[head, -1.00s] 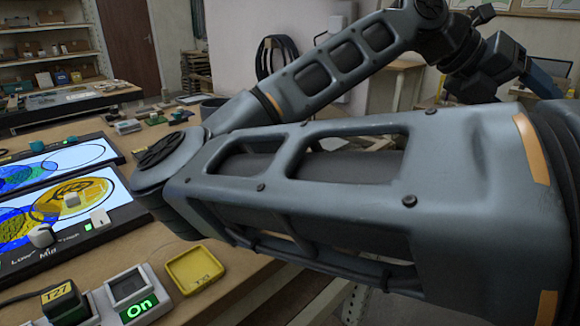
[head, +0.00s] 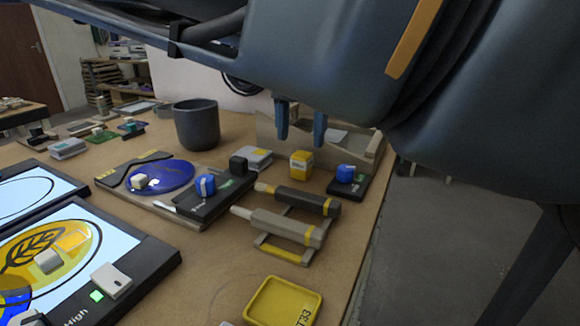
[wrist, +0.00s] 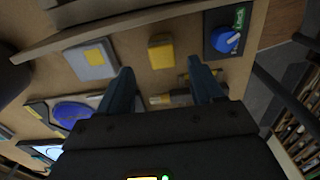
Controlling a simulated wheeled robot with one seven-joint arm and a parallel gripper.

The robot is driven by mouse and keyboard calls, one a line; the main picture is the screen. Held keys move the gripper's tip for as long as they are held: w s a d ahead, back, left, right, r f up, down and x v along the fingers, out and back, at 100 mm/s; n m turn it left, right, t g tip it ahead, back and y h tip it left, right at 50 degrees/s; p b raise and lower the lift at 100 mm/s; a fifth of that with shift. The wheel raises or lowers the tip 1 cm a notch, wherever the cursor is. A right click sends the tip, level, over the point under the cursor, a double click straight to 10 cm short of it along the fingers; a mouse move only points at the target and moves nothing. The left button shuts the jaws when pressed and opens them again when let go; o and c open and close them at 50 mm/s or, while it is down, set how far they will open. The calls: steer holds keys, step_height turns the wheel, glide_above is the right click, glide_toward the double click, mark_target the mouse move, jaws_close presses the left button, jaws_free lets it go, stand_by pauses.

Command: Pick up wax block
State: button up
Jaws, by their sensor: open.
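A small yellow block (head: 301,164) with a pale label, which looks like the wax block, stands on the wooden table near its right edge. It also shows in the wrist view (wrist: 161,52), just beyond and between my fingertips. My gripper (head: 300,138) is open and empty, pointing down over the block with its fingertips about above it. The wrist view shows both dark blue fingers of my gripper (wrist: 159,68) spread apart with nothing between them. I cannot tell the exact height of the fingertips over the block. Nothing hides the block's front.
A blue knob (head: 346,173) on a dark base is right of the block. A grey box (head: 254,158) is left of it. Two handled tools (head: 283,225) lie on a rack in front. A wooden tray (head: 372,147) stands behind. A dark cup (head: 197,125) is farther left.

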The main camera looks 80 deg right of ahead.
mark_target(302, 154)
step_height(302, 154, down, 6)
steer(key=shift+s+f+b, duration=0.15)
steer(key=shift+f+b, duration=0.1)
steer(key=shift+b, duration=0.05)
steer(key=shift+c, duration=0.4)
steer(key=c, duration=1)
step_height(302, 154, up, 10)
steer(key=shift+r+p, duration=0.1)
steer(key=shift+p, duration=0.55)
